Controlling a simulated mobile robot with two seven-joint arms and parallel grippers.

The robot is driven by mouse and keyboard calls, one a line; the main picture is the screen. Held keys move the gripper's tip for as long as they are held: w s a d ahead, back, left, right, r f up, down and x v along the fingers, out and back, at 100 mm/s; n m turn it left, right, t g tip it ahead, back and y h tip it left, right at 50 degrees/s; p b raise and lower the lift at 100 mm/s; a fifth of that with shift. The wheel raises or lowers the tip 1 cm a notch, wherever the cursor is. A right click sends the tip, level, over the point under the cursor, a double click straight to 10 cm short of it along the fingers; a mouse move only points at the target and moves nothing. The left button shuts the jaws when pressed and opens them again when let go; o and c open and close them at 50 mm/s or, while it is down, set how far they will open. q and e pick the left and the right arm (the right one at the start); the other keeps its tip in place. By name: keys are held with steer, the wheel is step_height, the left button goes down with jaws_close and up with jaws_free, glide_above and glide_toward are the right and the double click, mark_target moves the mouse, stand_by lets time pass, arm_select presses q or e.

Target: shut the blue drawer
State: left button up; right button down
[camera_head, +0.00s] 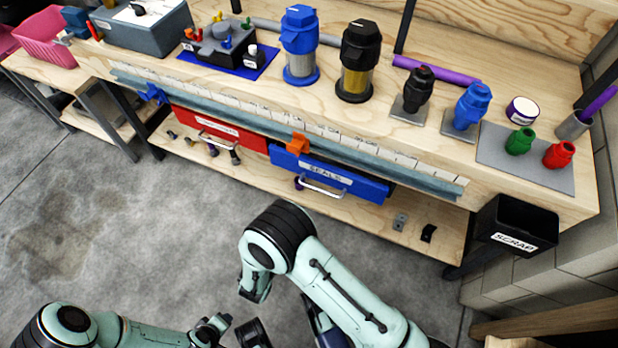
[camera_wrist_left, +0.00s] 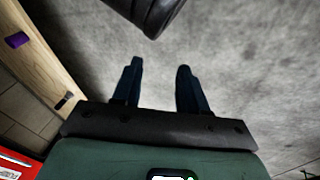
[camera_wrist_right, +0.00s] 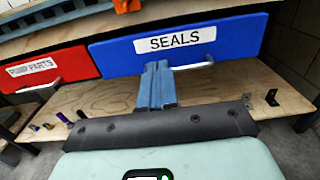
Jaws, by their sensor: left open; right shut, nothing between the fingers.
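The blue drawer (camera_head: 362,187), labelled SEALS, is under the workbench, right of the red drawer, with a silver bar handle (camera_head: 322,190). Its front also fills the middle of the right wrist view (camera_wrist_right: 240,50). It looks nearly flush with the red drawer; I cannot tell how far out it stands. My left gripper (camera_wrist_left: 157,72) is open and empty above the floor, away from the drawer.
The red drawer (camera_head: 190,122) is at left. An orange clamp (camera_head: 298,144) sits on the bench edge above the blue drawer. A black SCRAP bin (camera_head: 515,218) hangs at right. A lower shelf (camera_head: 370,222) holds small parts. The grey floor (camera_head: 130,200) at left is clear.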

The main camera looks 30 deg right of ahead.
mark_target(317, 166)
steer(key=b+x, duration=0.2)
steer(key=x, duration=1.1)
steer(key=shift+w+d+b, duration=0.15)
steer(key=shift+d+b, duration=0.15)
arm_select(q)
steer(key=s+f+g, duration=0.1)
steer(key=s+f, duration=0.3)
steer(key=s, duration=0.1)
steer(key=shift+s+a+f+g, duration=0.15)
steer(key=shift+a+f+g, duration=0.2)
steer(key=shift+a+g, duration=0.05)
arm_select(e)
steer(key=x, duration=0.3)
arm_select(q)
steer(key=shift+s+a+f, duration=0.1)
steer(key=shift+s, duration=0.15)
arm_select(e)
steer(key=shift+r, duration=0.15)
steer(key=shift+d, duration=0.1)
